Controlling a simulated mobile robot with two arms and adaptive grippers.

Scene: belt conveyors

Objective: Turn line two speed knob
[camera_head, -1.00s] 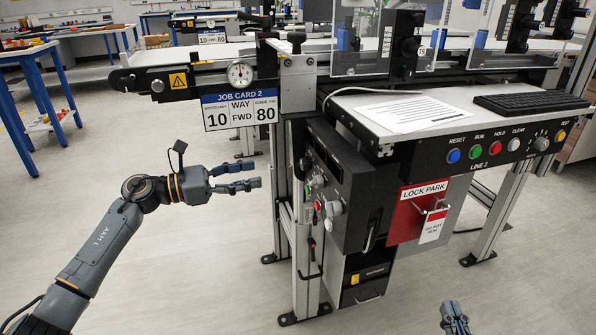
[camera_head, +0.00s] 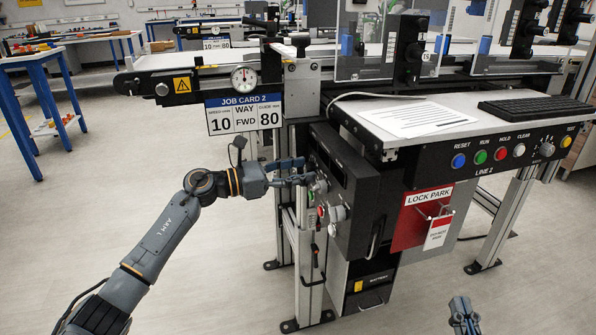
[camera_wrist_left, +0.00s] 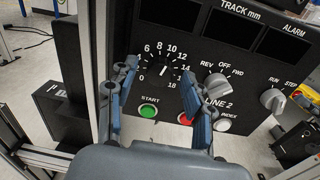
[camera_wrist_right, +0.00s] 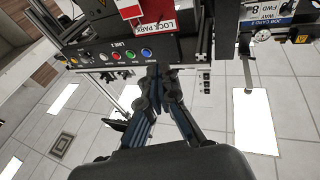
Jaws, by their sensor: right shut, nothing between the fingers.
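The line two control panel (camera_head: 345,190) is a dark box under the conveyor; its label shows in the left wrist view. Its speed knob (camera_wrist_left: 163,71) is black on a dial numbered up to 18; I cannot read its pointer surely. My left gripper (camera_head: 303,171) is at the panel face. In the left wrist view the left gripper (camera_wrist_left: 157,78) is open, with one finger on either side of the dial, and nothing is clearly held. My right gripper (camera_head: 463,312) is shut and empty, low at the front; the right wrist view also shows the right gripper (camera_wrist_right: 163,78).
Job card 2 (camera_head: 245,113) reads 10, FWD, 80. Beside the dial are a green START button (camera_wrist_left: 148,110), a red button (camera_wrist_left: 185,118), a REV/OFF/FWD switch (camera_wrist_left: 217,84) and a RUN/STEP switch (camera_wrist_left: 272,100). A red lock park board (camera_head: 410,225) hangs right of the panel.

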